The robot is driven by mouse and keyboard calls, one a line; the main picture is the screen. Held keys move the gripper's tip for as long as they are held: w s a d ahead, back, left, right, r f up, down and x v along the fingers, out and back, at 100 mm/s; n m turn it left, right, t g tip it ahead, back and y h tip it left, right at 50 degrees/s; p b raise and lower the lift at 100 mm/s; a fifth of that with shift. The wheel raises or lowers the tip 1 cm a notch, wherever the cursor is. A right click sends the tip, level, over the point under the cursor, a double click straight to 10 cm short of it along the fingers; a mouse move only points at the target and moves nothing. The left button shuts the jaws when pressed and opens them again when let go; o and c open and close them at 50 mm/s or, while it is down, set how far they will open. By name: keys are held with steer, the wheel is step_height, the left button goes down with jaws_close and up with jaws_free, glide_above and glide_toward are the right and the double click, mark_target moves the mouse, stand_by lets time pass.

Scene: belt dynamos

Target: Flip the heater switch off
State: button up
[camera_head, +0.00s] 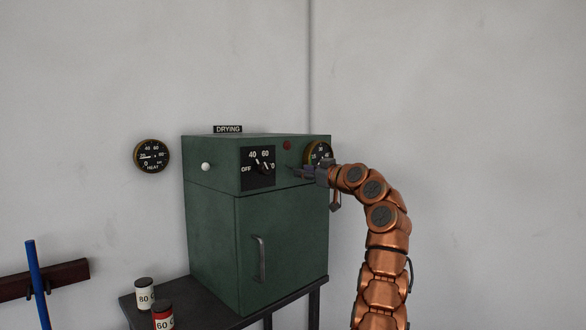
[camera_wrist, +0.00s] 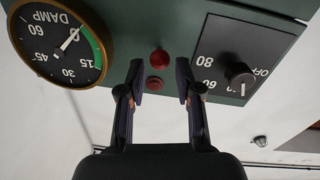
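No part is labelled as a heater switch. The dark green drying cabinet (camera_head: 215,230) carries a black dial plate (camera_head: 248,180) marked OFF, 40, 60, 80, with a round black knob (camera_wrist: 239,75); I cannot tell its setting surely. A white ball knob (camera_head: 206,167) sits on the cabinet's left side. My gripper (camera_head: 296,171) is at the upper front, right of the dial. In the wrist view its two fingers (camera_wrist: 160,80) are apart and empty, with a red dome (camera_wrist: 159,59) and a smaller red button (camera_wrist: 155,83) seen between them. The dial is to one side of the fingers.
A damp gauge (camera_wrist: 57,43) is on the cabinet front, partly behind my gripper in the head view. A heat gauge (camera_head: 151,155) hangs on the wall. Two tins (camera_head: 144,296) (camera_head: 162,317) stand on the dark table (camera_head: 200,318). A door handle (camera_head: 260,259) projects below the dial.

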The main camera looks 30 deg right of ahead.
steer(key=w, duration=0.1)
steer(key=w+p, duration=0.2)
steer(key=w, duration=0.1)
steer(key=shift+a+r, duration=0.15)
steer(key=shift+a, duration=0.2)
steer(key=shift+w+a+f, duration=0.1)
steer(key=shift+w+f, duration=0.1)
steer(key=shift+w, duration=0.4)
jaws_close()
